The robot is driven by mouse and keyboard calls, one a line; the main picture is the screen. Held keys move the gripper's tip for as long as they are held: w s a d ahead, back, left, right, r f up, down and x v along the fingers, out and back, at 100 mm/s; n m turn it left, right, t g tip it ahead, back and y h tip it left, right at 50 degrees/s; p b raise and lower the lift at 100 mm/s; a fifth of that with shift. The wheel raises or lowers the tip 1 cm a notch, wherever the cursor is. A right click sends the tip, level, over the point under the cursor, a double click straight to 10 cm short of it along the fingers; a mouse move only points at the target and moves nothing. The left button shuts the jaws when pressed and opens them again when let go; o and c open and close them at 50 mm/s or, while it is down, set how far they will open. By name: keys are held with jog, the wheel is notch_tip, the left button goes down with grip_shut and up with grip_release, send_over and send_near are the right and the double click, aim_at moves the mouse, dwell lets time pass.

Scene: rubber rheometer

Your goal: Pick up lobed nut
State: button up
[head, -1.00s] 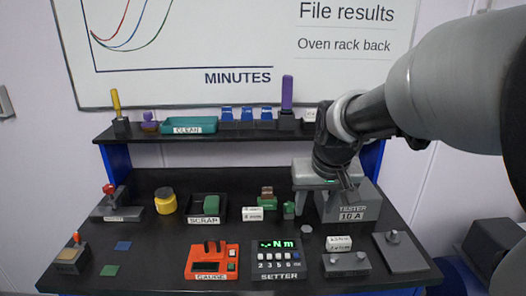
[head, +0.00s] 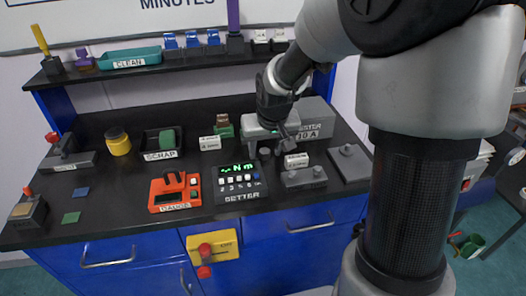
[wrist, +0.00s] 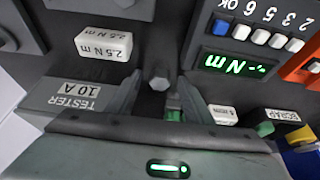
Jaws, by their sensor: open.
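A small grey faceted piece (wrist: 158,79), which I take for the lobed nut, stands on the black bench. Its lobes are not clear at this size. In the head view the nut (head: 265,151) shows left of my gripper, behind the setter. My gripper (head: 284,140) points down over the bench beside the tester. In the wrist view my gripper (wrist: 160,88) is open, with one finger on each side of the nut in the picture. I cannot tell how far above it the fingertips are. Nothing is held.
The tester (head: 312,122) stands close to my gripper. The setter (head: 240,183), a labelled white block (head: 296,161), a grey fixture (head: 304,178) and a grey plate with a knob (head: 349,162) are nearby. A green piece (wrist: 174,106) lies near the fingers. A shelf (head: 150,68) runs behind.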

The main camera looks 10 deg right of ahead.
aim_at(269, 152)
jog(key=shift+c, duration=0.4)
jog(key=c, duration=1)
jog(key=shift+r, duration=0.2)
notch_tip(269, 152, up, 10)
jog(key=f+p, duration=0.1)
jog(key=p, duration=0.1)
jog(key=s+d+m+h+p, duration=0.1)
jog(key=s+d+m+p, duration=0.1)
jog(key=d, duration=0.9)
jog(key=s+d+m+h+p, duration=0.1)
jog(key=d+m+p, duration=0.3)
jog(key=d, duration=0.7)
jog(key=shift+s+d+g+p, duration=0.3)
jog(key=shift+s+p, duration=0.15)
jog(key=shift+p, duration=0.65)
jog(key=shift+f, duration=0.1)
